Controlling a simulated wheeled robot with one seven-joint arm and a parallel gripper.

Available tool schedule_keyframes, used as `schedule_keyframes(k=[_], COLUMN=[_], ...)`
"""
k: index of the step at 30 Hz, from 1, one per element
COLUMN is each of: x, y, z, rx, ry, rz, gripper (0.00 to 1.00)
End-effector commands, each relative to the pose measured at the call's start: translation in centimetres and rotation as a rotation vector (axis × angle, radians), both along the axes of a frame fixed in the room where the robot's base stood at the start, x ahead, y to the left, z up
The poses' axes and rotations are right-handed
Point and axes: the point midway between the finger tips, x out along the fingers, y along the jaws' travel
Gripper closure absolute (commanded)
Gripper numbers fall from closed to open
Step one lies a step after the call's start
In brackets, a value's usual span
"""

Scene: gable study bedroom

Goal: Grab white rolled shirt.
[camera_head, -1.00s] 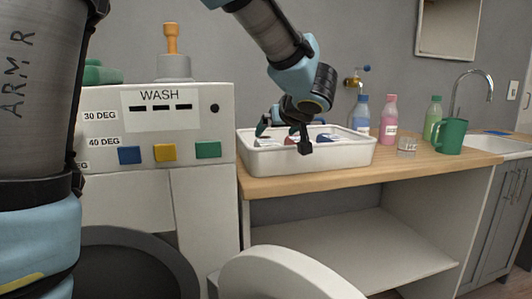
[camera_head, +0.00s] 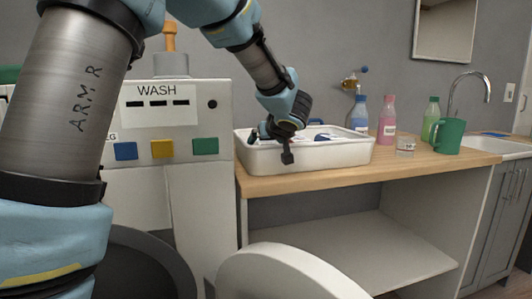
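A white tub (camera_head: 335,155) stands on the wooden counter with small white and dark blue items (camera_head: 325,136) inside. Its wall and my gripper hide most of the contents. I cannot tell which of them, if any, is the white rolled shirt. My gripper (camera_head: 270,147) is at the left part of the tub, with its fingers spread apart. One dark finger shows in front of the tub's near wall and the other near its left end. Nothing shows held between them.
The washing machine (camera_head: 190,180) with coloured buttons stands left of the counter (camera_head: 300,183). Blue (camera_head: 360,114), pink (camera_head: 387,122) and green (camera_head: 431,120) bottles, a glass (camera_head: 405,147) and a green mug (camera_head: 449,136) stand right of the tub. A sink (camera_head: 500,147) lies further right.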

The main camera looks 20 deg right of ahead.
Motion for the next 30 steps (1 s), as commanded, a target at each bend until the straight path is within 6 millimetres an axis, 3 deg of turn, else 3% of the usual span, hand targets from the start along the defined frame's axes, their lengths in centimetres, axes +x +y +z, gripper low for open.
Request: schedule_keyframes(k=[2,23,30], x=[-0.02,-0.06,-0.05], y=[-0.01,0.01,0.00], z=[0.00,-0.02,0.23], rx=[0.000,0.000,0.000], ry=[0.000,0.001,0.000], rz=[0.000,0.000,0.000], gripper=[0.09,0.87,0.88])
